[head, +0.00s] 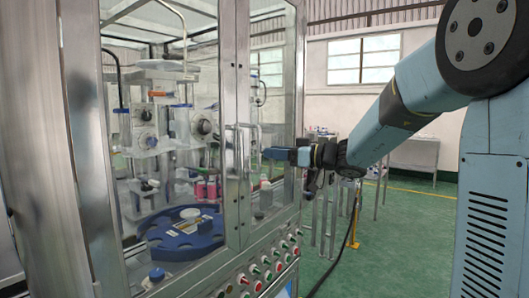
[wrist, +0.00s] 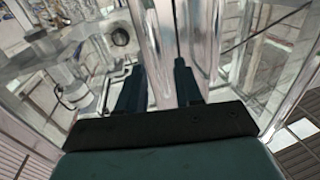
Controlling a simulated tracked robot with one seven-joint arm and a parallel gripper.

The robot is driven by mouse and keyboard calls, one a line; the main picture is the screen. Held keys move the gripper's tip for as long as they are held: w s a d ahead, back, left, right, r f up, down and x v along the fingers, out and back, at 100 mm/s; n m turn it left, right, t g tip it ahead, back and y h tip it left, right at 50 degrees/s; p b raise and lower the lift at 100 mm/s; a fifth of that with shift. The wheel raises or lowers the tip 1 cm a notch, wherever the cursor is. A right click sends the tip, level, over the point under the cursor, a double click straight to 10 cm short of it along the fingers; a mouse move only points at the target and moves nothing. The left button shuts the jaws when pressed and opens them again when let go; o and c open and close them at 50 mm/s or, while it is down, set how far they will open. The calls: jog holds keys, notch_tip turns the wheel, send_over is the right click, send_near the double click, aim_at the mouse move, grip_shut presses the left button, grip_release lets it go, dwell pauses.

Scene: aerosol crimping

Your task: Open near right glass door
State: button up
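The near right glass door (head: 268,108) is a metal-framed pane on the right part of the machine cabinet. It looks shut, its frame lying beside the post of the pane to its left. A slim upright handle (head: 239,152) stands near its left edge. My gripper (head: 268,154) reaches in from the right at about handle height, in front of the door. In the wrist view the two dark blue fingers (wrist: 160,75) are spread apart. A shiny upright metal bar (wrist: 158,45) shows between them; I cannot tell whether they touch it.
Behind the glass are a blue round indexing table (head: 180,243) and crimping units. Buttons line the sloped control panel (head: 265,272) below the door. A cable hangs beside the cabinet. The green floor (head: 400,250) to the right is mostly open, with a table (head: 412,155) farther back.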

aim_at(259, 172)
jog(key=shift+x, duration=2.75)
grip_shut()
